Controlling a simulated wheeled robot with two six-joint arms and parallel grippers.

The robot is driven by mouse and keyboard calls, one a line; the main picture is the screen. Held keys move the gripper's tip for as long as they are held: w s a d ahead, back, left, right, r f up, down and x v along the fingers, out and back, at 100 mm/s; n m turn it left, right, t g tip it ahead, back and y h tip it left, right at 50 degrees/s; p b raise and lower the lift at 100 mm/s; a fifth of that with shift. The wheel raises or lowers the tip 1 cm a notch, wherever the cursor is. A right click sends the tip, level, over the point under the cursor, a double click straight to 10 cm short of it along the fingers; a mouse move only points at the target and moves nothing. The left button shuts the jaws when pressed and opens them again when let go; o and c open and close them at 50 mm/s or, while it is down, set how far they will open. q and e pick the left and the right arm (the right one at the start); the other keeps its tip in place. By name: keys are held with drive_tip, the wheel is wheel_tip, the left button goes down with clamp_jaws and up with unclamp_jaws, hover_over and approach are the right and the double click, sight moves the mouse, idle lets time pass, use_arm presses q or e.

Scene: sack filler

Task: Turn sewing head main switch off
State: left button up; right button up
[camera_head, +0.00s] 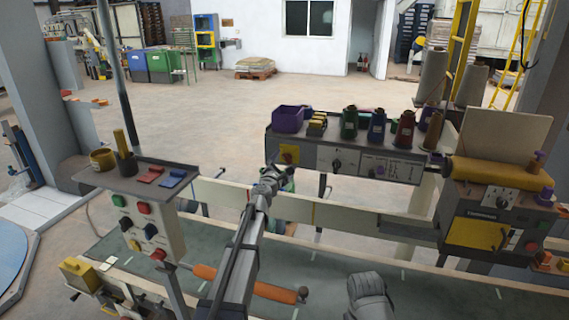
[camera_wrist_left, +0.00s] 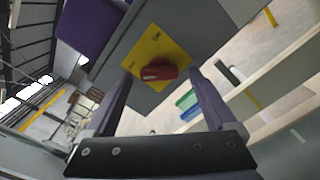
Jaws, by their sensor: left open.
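The main switch is a red rotary knob (camera_wrist_left: 158,72) on a yellow plate (camera_wrist_left: 160,48) in the left wrist view. In the head view the yellow plate (camera_head: 289,154) is at the left end of the grey control box. My left gripper (camera_head: 272,170) is in front of it, at the end of the arm. In the left wrist view the open fingers (camera_wrist_left: 160,80) stand on either side of the knob, with gaps between. I cannot tell whether the tips reach its depth. The plate's markings are too small to read.
The control box (camera_head: 338,158) carries a purple bin (camera_head: 288,119) and several thread spools (camera_head: 377,125) on top. A sewing head (camera_head: 485,205) stands at its right. A button pedestal (camera_head: 148,220) stands at the left. A long rail (camera_head: 225,194) runs below the box.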

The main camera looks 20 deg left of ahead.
use_arm(q)
drive_tip(key=s, duration=0.7)
drive_tip(key=shift+s+a, duration=0.15)
drive_tip(key=shift+s, duration=0.15)
